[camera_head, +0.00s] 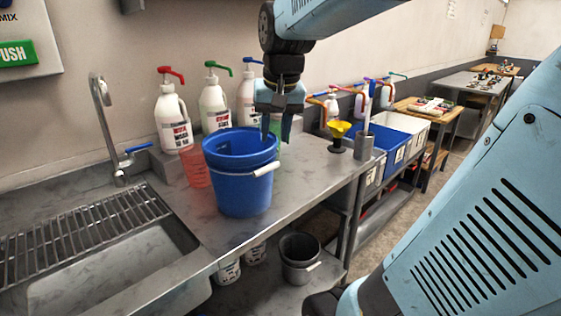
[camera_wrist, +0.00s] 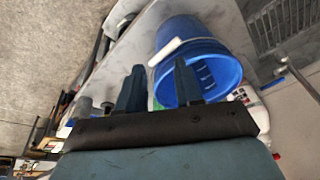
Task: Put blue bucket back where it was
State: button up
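The blue bucket (camera_head: 240,185) stands upright on the steel counter, right of the sink. Its white handle grip (camera_head: 266,169) hangs at its right front side. My gripper (camera_head: 277,130) is over the bucket's right rim, pointing down, with its fingers apart. In the wrist view the bucket (camera_wrist: 205,60) shows its open mouth. There my gripper (camera_wrist: 158,82) has one finger overlapping the mouth and the other outside the bucket wall. A gap shows between the fingers. I cannot tell whether either finger touches the rim.
White pump bottles (camera_head: 214,105) stand behind the bucket, with a red cup (camera_head: 196,168) at its left. A yellow funnel (camera_head: 340,130) stands to the right. The sink (camera_head: 110,260) and tap (camera_head: 105,120) are at left. A grey bucket (camera_head: 300,260) is on the lower shelf.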

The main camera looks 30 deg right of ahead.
jog(key=s+a+f+n+t, duration=0.2)
jog(key=s+f+n, duration=0.1)
jog(key=s, duration=0.7)
jog(key=shift+a, duration=0.1)
dwell(0.8)
